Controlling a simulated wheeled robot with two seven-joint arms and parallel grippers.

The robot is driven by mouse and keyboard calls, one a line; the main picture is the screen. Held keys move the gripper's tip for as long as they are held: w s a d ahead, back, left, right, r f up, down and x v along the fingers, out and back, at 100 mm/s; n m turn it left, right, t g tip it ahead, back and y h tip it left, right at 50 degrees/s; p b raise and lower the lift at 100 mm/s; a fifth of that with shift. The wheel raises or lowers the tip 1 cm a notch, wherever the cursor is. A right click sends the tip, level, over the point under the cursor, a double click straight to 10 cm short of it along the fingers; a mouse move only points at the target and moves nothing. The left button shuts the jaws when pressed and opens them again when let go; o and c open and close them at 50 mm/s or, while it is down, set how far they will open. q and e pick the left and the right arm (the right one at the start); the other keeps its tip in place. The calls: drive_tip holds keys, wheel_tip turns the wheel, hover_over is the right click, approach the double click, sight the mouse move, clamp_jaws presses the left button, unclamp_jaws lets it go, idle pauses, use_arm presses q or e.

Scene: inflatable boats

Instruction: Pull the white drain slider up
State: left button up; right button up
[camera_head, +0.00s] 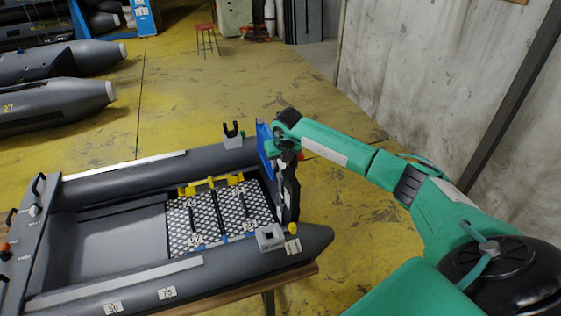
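A dark grey inflatable boat (112,190) lies on a wooden stand. Its upright end panel (288,190), black with a blue edge, stands at the right end between the two tubes. My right arm reaches in from the right, and my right gripper (284,152) is at the top of this panel. The gripper is small and dark, and I cannot make out its fingers or whether they touch the panel. I cannot pick out the white drain slider; the panel's outer face is turned away or covered by the arm. My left gripper is not in view.
A grey bracket (269,238) and a black forked holder (232,135) sit on the tubes beside the panel. A red stool (206,39) stands far back. The yellow floor right of the boat is clear.

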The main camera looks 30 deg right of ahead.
clamp_jaws()
drive_tip(key=shift+r, duration=0.1)
drive_tip(key=shift+r+p, duration=1.25)
drive_tip(key=shift+r, duration=1.15)
drive_tip(key=shift+o, duration=1.9)
unclamp_jaws()
drive_tip(key=shift+d+f, duration=0.1)
wheel_tip(320, 180, up, 7)
drive_tip(key=p, duration=0.3)
